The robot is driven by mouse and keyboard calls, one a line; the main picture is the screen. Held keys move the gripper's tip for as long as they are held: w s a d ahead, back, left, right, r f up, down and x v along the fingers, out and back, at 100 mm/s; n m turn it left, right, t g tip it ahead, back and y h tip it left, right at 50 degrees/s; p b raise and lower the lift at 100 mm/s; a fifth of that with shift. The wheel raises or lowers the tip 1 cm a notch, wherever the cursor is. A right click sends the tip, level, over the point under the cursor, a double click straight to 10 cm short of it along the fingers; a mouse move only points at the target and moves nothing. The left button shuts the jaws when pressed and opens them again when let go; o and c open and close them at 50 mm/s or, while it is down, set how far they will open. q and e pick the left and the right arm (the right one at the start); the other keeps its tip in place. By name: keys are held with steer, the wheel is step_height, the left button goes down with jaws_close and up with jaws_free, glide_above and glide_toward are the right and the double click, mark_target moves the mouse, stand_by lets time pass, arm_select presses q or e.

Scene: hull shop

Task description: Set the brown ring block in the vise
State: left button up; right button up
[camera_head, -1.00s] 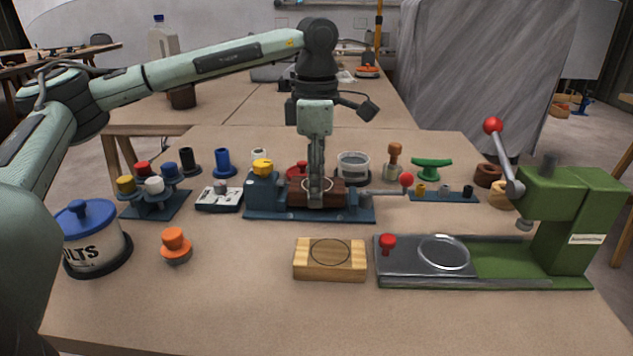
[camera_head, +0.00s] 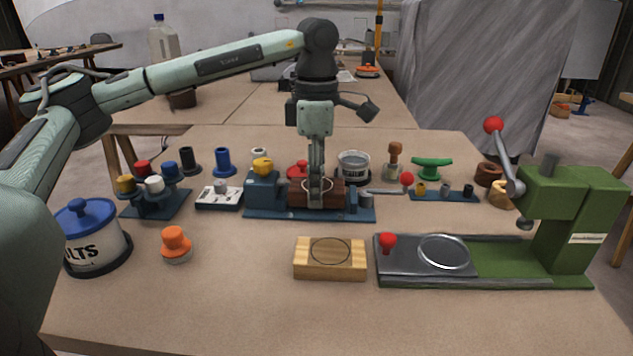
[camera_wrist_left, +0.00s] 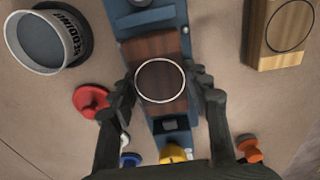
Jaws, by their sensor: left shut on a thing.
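The brown ring block (camera_head: 331,198) is dark reddish-brown wood with a pale ring on top. It sits between the jaws of the blue vise (camera_head: 262,192), low over the vise bed; whether it touches the bed I cannot tell. My left gripper (camera_head: 316,190) points straight down, its fingers shut on the block. In the left wrist view the ring block (camera_wrist_left: 160,45) lies between the two dark fingers (camera_wrist_left: 163,82), with blue vise parts (camera_wrist_left: 150,18) beyond both ends. The vise's red-knobbed handle (camera_head: 406,179) sticks out to the right. My right gripper is not in view.
A light wooden block with a dark ring (camera_head: 330,259) lies in front of the vise. A green press (camera_head: 570,220) stands at the right. A BOLTS tin (camera_head: 95,245) and an orange knob (camera_head: 176,243) are at the left. The front table edge is clear.

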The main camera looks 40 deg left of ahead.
arm_select(q)
steer(key=shift+f+b, duration=0.35)
steer(key=shift+f, duration=0.25)
steer(key=o, duration=0.9)
